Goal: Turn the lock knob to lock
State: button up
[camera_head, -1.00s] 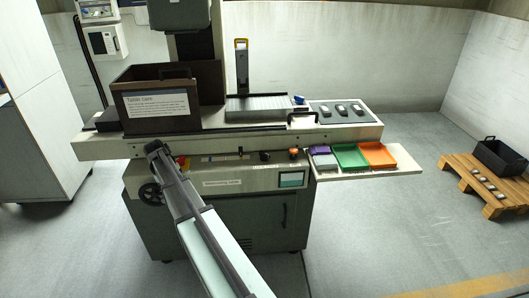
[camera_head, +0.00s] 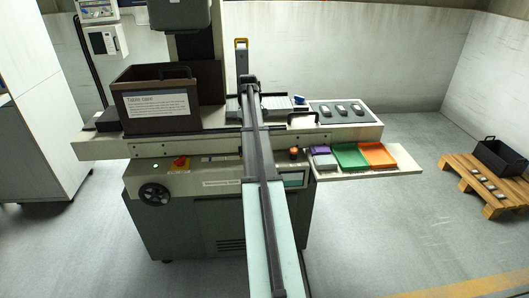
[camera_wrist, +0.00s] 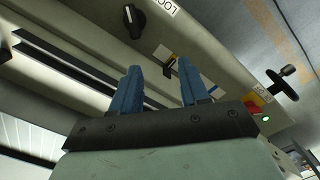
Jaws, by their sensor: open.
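The other is a small black lever switch (camera_wrist: 169,64) on a plate with yellow and blue marks. My gripper (camera_wrist: 159,65) is open and empty, with blue fingers. The lever switch appears between its fingertips, with no contact visible. In the head view my arm covers this part of the panel, and the fingers are hidden.
A red emergency stop (camera_head: 180,162) and a black handwheel (camera_head: 154,194) are on the panel's left. An orange knob (camera_head: 294,153) is right of my arm. A dark bin (camera_head: 157,100) stands on the table. A side shelf holds a green tray (camera_head: 350,156) and an orange tray (camera_head: 378,154).

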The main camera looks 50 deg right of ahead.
jog(key=s+d+r, duration=0.2)
jog(key=s+d, duration=0.2)
jog(key=f, duration=1.3)
jog(key=shift+w+d+f, duration=0.15)
jog(key=shift+d+f, duration=0.05)
jog(key=shift+f, duration=0.05)
jog(key=shift+c, duration=0.2)
grip_shut()
